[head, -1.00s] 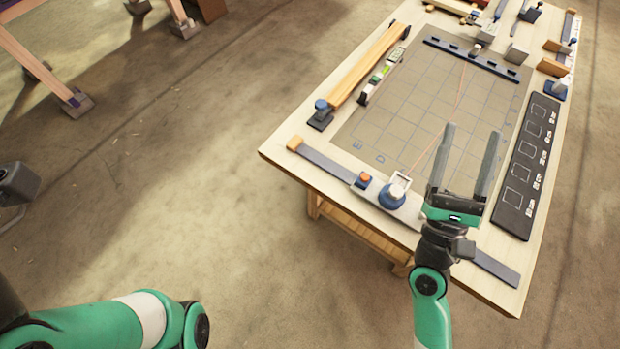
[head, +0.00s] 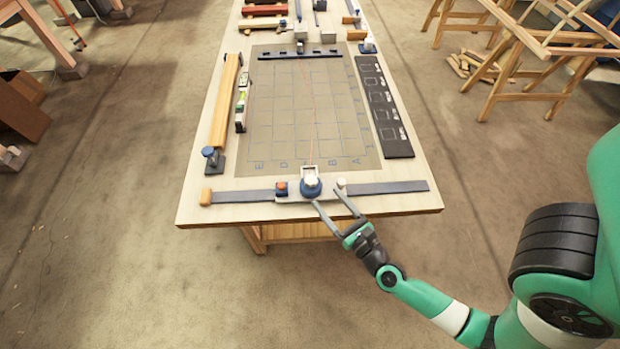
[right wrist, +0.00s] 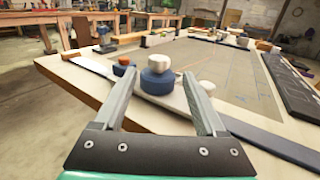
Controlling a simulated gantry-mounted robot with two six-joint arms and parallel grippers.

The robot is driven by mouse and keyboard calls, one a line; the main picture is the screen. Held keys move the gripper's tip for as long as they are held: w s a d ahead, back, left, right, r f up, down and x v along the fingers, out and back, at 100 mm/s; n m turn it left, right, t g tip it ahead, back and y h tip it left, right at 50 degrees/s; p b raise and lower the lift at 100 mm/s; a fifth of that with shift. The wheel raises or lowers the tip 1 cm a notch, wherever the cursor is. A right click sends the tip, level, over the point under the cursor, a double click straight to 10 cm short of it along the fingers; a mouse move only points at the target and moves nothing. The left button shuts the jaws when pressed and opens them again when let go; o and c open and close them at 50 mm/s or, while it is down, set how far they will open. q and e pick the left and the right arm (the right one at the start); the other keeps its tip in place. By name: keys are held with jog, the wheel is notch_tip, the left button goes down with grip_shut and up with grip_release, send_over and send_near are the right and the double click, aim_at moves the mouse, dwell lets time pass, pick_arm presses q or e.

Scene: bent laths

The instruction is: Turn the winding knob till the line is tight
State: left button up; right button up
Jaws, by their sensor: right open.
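The winding knob (head: 312,186), blue with a white top, sits on a pale mount at the middle of the table's near edge. It also shows between my finger tips in the right wrist view (right wrist: 157,82). A thin orange line (head: 306,110) runs from the knob's mount over the gridded board to the dark blue rail (head: 290,54); I cannot tell how taut it is. My right gripper (head: 326,198) is open, its fingers pointing at the knob from the near right side. Contact with the knob cannot be told. My left gripper is out of view.
A grey strip (head: 390,188) runs along the near edge, with an orange-topped blue block (head: 281,188) left of the knob and a small white cap (head: 341,183) right of it. A wooden lath (head: 226,100) lies at left, a black panel (head: 384,108) at right.

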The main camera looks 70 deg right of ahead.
aim_at(314, 183)
jog(key=x, duration=0.9)
jog(key=shift+w+p, duration=0.1)
jog(key=shift+p, duration=0.2)
grip_shut()
